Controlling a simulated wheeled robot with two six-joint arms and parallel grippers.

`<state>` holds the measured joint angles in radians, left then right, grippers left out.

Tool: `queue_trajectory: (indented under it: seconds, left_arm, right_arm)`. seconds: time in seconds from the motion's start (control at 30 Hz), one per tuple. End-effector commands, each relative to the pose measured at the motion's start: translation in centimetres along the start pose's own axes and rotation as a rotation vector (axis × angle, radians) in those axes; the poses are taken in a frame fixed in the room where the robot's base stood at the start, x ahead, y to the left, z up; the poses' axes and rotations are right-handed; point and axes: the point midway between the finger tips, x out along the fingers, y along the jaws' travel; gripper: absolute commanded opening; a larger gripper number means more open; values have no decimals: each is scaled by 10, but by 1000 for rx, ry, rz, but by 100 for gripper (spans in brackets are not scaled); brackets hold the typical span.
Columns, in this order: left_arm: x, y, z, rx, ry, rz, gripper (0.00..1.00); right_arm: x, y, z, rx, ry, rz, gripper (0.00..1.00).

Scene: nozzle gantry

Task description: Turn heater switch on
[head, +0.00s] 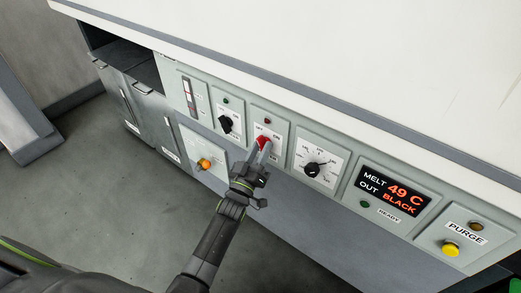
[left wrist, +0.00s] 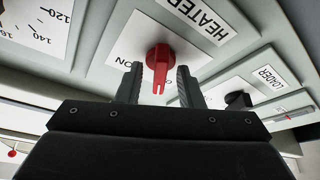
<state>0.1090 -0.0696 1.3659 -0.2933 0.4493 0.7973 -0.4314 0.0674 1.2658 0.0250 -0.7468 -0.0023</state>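The heater switch is a red rotary knob (head: 263,142) on a grey panel, with OFF printed to its left and ON to its right in the head view. In the left wrist view the red knob (left wrist: 159,58) sits under a HEATER label, which appears turned over. My left gripper (head: 260,155) is at the knob. In the left wrist view my left gripper (left wrist: 159,82) is open, one finger on each side of the knob, with visible gaps. Contact does not show. A small dark red lamp (head: 267,121) is above the switch. My right gripper is out of view.
A black loader knob (head: 225,124) is left of the switch and a black dial (head: 312,169) right. Farther right are a display (head: 396,192) reading MELT 49 C, OUT BLACK, and a yellow purge button (head: 450,249). An orange knob (head: 205,164) is at lower left. A white top overhangs the panel.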

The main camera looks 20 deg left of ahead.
Motion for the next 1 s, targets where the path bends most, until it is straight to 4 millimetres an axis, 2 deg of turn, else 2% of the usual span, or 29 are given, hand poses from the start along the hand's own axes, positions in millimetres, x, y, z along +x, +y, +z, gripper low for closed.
queue_trajectory:
  seconds: [0.33,0.53,0.77,1.0]
  left_arm:
    - [4,0,0,1,-1,-1,34]
    - [4,0,0,1,-1,-1,7]
    - [3,0,0,17,-1,6,7]
    - [4,-1,0,113,-1,46,7]
  right_arm:
    - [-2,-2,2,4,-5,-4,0]
    - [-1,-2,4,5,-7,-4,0]
    - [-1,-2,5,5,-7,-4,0]
    - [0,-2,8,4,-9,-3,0]
